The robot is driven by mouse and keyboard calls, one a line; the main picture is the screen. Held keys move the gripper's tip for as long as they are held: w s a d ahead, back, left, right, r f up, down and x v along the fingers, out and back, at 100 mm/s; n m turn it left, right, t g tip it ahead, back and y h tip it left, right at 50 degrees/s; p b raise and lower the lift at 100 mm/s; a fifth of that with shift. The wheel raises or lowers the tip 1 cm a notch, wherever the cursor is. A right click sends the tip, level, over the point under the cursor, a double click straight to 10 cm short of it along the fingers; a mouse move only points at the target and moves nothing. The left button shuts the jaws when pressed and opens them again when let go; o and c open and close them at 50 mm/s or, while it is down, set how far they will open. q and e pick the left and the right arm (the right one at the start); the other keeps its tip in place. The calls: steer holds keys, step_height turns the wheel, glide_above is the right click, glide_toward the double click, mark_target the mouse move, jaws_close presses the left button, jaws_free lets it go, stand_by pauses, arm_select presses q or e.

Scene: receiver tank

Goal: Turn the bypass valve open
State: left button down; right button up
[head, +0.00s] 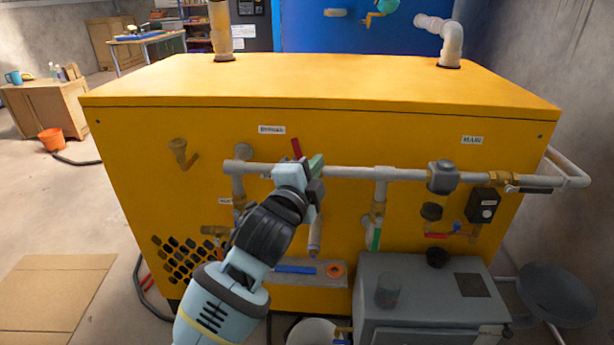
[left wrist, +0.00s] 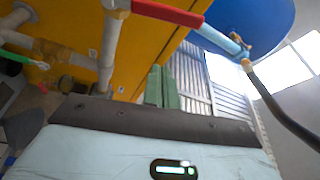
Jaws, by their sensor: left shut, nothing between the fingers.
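The BYPASS label (head: 271,129) is on the yellow cabinet, above a grey horizontal pipe (head: 345,173). Just below and right of it, a red lever handle (head: 297,148) sticks up from the pipe line, leaning slightly left, across the pipe. The valve body is hidden behind my left gripper. My left gripper (head: 316,166) is shut and empty, its green fingers just right of the red handle. In the left wrist view, the red handle (left wrist: 168,12) crosses the top beside a grey pipe, and my shut green fingers (left wrist: 162,88) are apart from it.
The MAIN label (head: 472,140) is at the right, above a red-handled valve (head: 445,235). A green lever (head: 376,238) hangs below the pipe. A grey box (head: 430,295) stands in front at the right. A shelf (head: 310,271) with tools is below my gripper. Floor at the left is open.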

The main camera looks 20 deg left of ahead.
arm_select(q)
steer(key=shift+w+a+f, duration=0.2)
steer(key=shift+w+a, duration=0.7)
steer(key=shift+w+a+f, duration=0.15)
steer(key=shift+w+a, duration=0.7)
arm_select(e)
steer(key=shift+w+f, duration=0.1)
steer(key=shift+w, duration=0.2)
arm_select(q)
steer(key=shift+a, duration=0.2)
steer(key=shift+s+a+n, duration=0.1)
steer(key=shift+n, duration=0.3)
arm_select(e)
steer(key=shift+s+d, duration=0.15)
steer(key=shift+d, duration=0.65)
steer(key=shift+d, duration=0.1)
